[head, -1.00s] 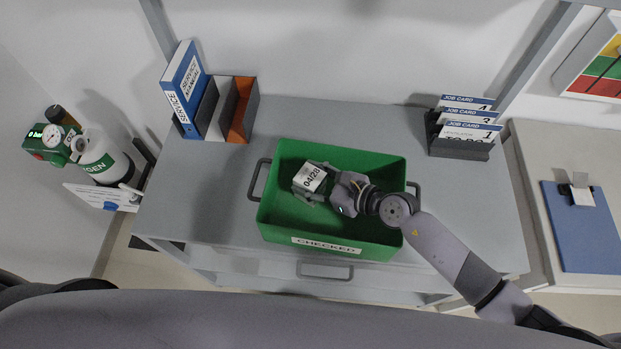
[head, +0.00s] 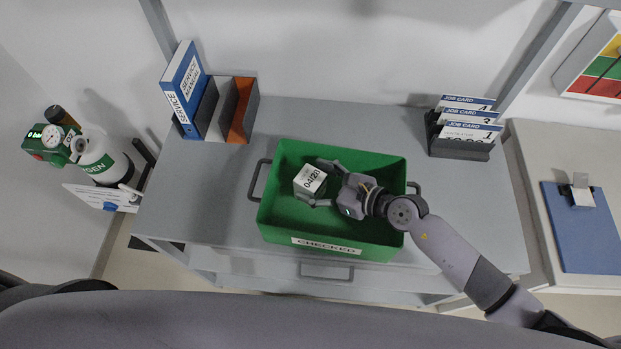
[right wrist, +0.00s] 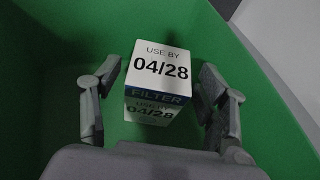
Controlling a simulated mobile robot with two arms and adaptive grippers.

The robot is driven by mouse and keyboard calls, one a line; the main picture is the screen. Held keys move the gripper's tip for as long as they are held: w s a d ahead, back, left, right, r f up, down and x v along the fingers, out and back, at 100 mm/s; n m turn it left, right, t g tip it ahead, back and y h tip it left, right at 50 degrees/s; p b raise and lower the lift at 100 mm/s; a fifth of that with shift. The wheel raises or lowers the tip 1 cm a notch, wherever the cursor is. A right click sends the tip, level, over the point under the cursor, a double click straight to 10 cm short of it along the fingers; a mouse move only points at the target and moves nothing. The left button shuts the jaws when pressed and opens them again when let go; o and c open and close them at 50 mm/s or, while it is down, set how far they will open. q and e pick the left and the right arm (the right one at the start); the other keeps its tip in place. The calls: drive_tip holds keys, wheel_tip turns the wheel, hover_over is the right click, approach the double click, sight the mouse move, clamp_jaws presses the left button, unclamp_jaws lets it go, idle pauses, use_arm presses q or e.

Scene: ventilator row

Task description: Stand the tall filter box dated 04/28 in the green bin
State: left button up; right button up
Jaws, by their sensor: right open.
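The filter box (head: 311,180) dated 04/28 stands upright inside the green bin (head: 345,238), in the bin's left half. In the right wrist view the box (right wrist: 158,75) shows its "USE BY 04/28" top and part of a blue-banded face reading FILTER. My right gripper (head: 324,183) is open around the box from the right. In the right wrist view its two fingers (right wrist: 160,103) are spread on either side, with a gap to the box. The box's base is hidden by my gripper's body. My left gripper is not in view.
The bin has a CHECKED label and side handles and stands on a grey cart top (head: 200,200). Binders (head: 215,105) stand at the back left, and a job card rack (head: 462,145) at the back right. An oxygen cylinder (head: 103,160) stands beyond the left edge.

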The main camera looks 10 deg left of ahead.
drive_tip(key=v, duration=0.4)
drive_tip(key=shift+s+d+b, duration=0.25)
drive_tip(key=shift+d+b, duration=0.05)
drive_tip(key=shift+b, duration=0.05)
drive_tip(key=shift+s+d+r, duration=0.25)
drive_tip(key=shift+d+r, duration=0.05)
drive_tip(key=shift+d, duration=0.15)
